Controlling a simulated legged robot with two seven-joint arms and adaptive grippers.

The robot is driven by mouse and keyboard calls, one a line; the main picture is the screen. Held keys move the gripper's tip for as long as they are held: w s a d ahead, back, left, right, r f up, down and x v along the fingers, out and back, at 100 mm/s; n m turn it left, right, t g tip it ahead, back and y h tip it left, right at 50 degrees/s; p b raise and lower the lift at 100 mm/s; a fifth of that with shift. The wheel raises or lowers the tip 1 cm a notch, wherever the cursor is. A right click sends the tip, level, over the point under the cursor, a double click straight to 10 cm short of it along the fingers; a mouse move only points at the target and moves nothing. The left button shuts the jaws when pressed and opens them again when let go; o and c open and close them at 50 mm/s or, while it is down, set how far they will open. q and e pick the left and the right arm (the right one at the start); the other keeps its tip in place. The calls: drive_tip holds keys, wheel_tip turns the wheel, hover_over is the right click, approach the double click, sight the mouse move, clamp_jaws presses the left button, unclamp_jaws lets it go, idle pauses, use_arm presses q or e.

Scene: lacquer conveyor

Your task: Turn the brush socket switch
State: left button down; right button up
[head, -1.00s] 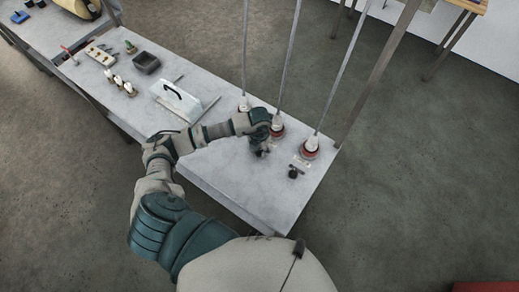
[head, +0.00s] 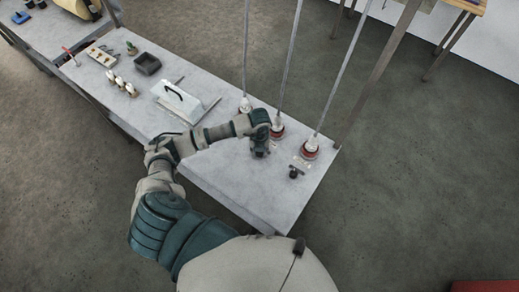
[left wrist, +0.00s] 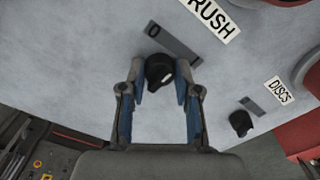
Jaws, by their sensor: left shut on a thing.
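The brush socket switch has a black knob (left wrist: 159,72) beside a grey strip marked "0" (left wrist: 170,42) and a white label (left wrist: 213,16) whose visible letters read "RUSH". My left gripper (left wrist: 160,84) is shut on this knob, with one blue-padded finger on each side. In the head view my left gripper (head: 260,152) points down at the table by the middle red socket (head: 277,131), and hides the knob there. My right gripper is not in view.
A second black knob (left wrist: 241,123) with a "DISCS" label (left wrist: 279,90) stands close by on the right. Poles or cables rise from the red sockets. A white handled box (head: 180,98) and a dark tray (head: 147,64) stand further left on the grey table (head: 235,185).

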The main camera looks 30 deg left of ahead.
use_arm(q)
drive_tip(key=n+p, duration=0.2)
drive_tip(key=n, duration=0.4)
drive_tip(key=shift+n, duration=0.4)
idle(0.3)
drive_tip(key=c, duration=0.8)
unclamp_jaws()
drive_tip(key=shift+f, duration=0.1)
wheel_tip(320, 180, up, 12)
drive_tip(key=shift+w+f, duration=0.1)
drive_tip(key=shift+w, duration=0.05)
